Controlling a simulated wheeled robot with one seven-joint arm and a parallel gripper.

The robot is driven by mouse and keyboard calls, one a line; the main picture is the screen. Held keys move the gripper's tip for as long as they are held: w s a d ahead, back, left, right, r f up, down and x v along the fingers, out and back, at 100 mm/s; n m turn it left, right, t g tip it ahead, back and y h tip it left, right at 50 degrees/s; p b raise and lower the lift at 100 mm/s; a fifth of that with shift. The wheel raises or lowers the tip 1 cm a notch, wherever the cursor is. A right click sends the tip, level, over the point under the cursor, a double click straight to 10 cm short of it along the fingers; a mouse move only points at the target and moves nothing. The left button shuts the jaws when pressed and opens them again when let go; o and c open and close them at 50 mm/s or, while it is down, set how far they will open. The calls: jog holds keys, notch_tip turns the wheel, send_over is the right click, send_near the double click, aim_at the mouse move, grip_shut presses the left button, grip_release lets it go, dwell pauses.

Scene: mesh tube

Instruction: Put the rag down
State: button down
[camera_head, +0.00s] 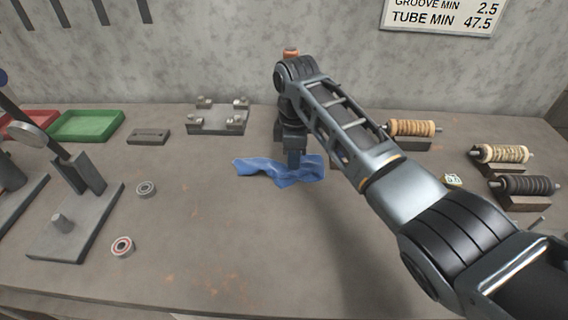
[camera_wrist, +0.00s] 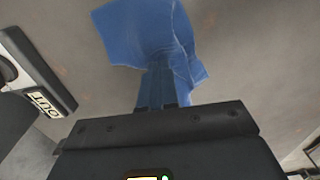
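A blue rag (camera_head: 281,171) shows crumpled at the middle of the bench in the head view, below my gripper (camera_head: 292,160). In the wrist view the rag (camera_wrist: 150,35) spreads out past the fingers, and its cloth bunches around the fingertips (camera_wrist: 165,92). My gripper is shut on the rag, with the fingertips mostly covered by the cloth. The rag appears very low, at or just above the bench top; whether its edges touch cannot be told.
The bench (camera_head: 200,230) is bare in front of the rag. Two bearings (camera_head: 146,188) (camera_head: 122,246) and a dark stand (camera_head: 75,220) are at left. A fixture block (camera_head: 218,118) and green tray (camera_head: 86,125) stand behind. Wound rollers (camera_head: 411,128) (camera_head: 500,153) (camera_head: 525,187) sit at right.

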notch_tip(320, 180, up, 9)
jog(key=p, duration=0.3)
dwell(0.4)
